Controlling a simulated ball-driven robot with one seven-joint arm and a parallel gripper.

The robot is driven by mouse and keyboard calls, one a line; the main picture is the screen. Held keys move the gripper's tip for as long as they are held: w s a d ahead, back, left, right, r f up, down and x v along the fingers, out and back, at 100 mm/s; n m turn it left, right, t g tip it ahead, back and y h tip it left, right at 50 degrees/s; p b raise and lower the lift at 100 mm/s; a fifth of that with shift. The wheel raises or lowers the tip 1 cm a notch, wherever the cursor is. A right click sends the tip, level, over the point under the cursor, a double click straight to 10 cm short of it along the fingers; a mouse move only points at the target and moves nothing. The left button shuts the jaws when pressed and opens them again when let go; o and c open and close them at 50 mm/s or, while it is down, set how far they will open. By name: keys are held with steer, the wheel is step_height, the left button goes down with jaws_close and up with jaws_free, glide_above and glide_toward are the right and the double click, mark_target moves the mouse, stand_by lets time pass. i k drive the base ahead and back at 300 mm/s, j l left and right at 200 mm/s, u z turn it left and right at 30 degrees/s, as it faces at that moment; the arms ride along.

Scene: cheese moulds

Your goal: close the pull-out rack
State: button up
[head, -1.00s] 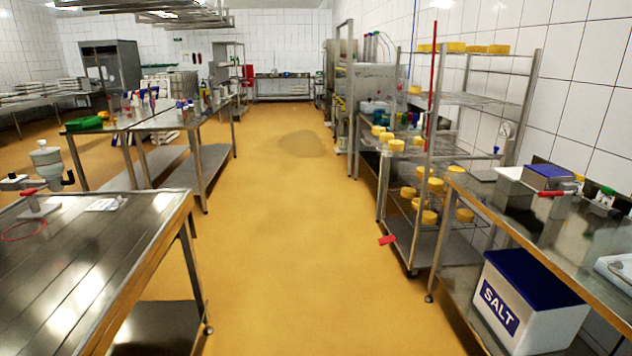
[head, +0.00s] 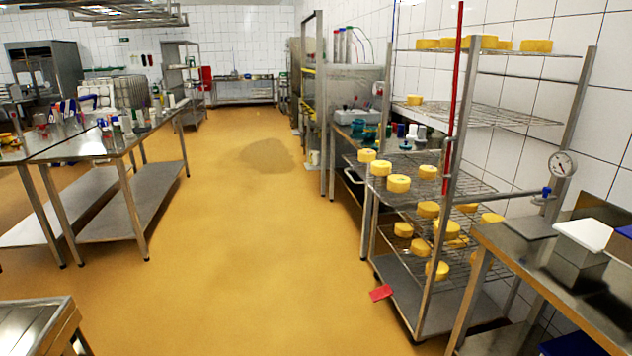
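The wire rack (head: 432,262) stands against the right wall, with several yellow cheeses on its shelves. A middle shelf (head: 415,170) holds several cheeses near its aisle end, among them a front cheese (head: 398,184). This shelf appears to stick out past the front posts into the aisle. How far it is out is hard to judge. The upper shelf (head: 490,115) looks level with the posts and carries one small cheese (head: 414,100). My gripper is not in view.
A steel table (head: 530,275) at right stands close to the rack. A red card (head: 381,292) is low by the rack's base. Long tables (head: 128,200) line the left, and a table corner (head: 40,325) is at lower left. The yellow aisle floor (head: 240,260) is clear, with a dark patch (head: 268,156).

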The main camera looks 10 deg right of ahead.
mark_target(353, 168)
steer(key=i+l+z, duration=0.1)
steer(key=i+l, duration=0.15)
steer(key=i, duration=0.25)
steer(key=i+l+z, duration=0.1)
steer(key=i+l, duration=0.15)
steer(key=i, duration=0.25)
steer(key=i+l+z, duration=0.15)
steer(key=i, duration=0.35)
